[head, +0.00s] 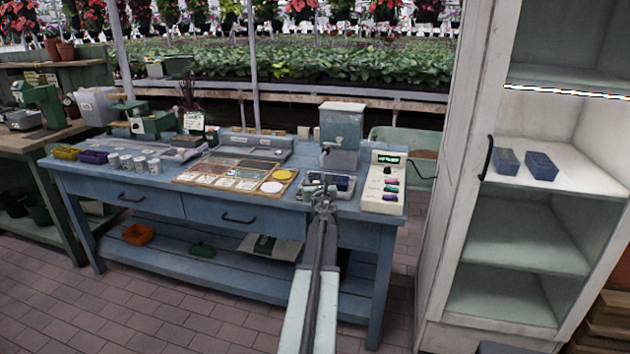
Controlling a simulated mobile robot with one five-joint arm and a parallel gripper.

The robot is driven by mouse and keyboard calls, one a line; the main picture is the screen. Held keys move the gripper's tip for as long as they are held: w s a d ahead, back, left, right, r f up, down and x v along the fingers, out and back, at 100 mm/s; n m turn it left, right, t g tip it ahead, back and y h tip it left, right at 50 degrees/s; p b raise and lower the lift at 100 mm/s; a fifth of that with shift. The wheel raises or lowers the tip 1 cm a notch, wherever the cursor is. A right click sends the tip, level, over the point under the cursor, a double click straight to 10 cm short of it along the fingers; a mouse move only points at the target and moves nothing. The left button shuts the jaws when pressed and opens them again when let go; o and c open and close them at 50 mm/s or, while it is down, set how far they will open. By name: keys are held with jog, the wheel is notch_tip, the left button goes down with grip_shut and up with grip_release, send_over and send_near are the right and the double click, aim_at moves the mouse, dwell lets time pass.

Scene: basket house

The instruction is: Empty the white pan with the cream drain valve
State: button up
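My arm reaches forward from the bottom of the head view to the blue workbench (160,202). A white control box (383,182) with a display and coloured knobs is to the right. I cannot make out a white pan or a cream drain valve for certain.
A board with coloured panels (236,175) lies left of the gripper. Several small jars (140,163) stand farther left. An open white cabinet (476,170) with two blue trays (541,167) stands at right. An orange bin (138,234) is on the bench's lower shelf. Floor in front is clear.

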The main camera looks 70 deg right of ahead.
jog(key=v, duration=0.7)
jog(key=shift+a, duration=0.4)
jog(key=shift+s, duration=0.1)
